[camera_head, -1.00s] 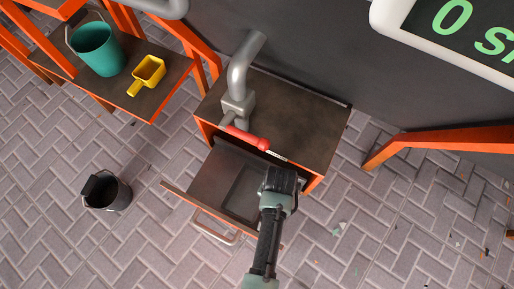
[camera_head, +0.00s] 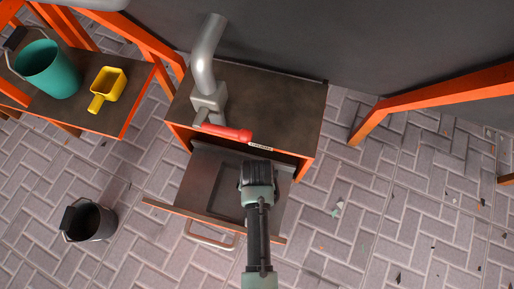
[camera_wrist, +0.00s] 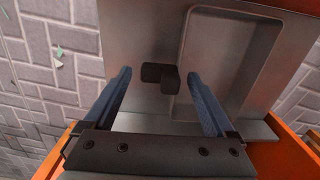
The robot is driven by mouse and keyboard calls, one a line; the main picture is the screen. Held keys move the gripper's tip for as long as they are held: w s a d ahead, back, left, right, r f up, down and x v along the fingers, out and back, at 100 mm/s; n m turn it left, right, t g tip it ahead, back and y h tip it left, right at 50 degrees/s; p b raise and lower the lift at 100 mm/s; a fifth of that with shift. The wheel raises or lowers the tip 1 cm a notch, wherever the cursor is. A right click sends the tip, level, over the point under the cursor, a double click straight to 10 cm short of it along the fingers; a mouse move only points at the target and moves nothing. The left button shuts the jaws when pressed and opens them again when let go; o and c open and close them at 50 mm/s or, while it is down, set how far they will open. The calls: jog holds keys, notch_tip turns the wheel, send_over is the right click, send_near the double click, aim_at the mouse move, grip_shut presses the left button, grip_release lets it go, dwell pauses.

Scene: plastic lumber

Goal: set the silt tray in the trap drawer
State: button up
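The silt tray appears to be the grey metal plate with a rectangular recess (camera_head: 200,182). It lies within the pulled-out trap drawer (camera_head: 215,222), below the cabinet top; whether it sits fully flat is unclear. My gripper (camera_head: 257,172) is over the right part of the tray and hides some of it. My gripper's two blue fingers (camera_wrist: 160,88) are spread on either side of this grip, with gaps visible. The fingers are hidden in the head view.
A red-handled lever (camera_head: 225,131) and a grey pipe (camera_head: 207,55) stand on the cabinet top (camera_head: 285,100). A dark bucket (camera_head: 90,222) stands on the floor at left. A teal bucket (camera_head: 48,70) and yellow scoop (camera_head: 107,86) are on a side shelf.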

jog(key=shift+f+b, duration=0.4)
jog(key=shift+b, duration=0.4)
notch_tip(320, 180, up, 13)
jog(key=w+p, duration=0.1)
jog(key=p, duration=0.9)
jog(key=shift+a+r, duration=0.2)
jog(key=shift+a, duration=0.1)
jog(key=shift+a, duration=0.1)
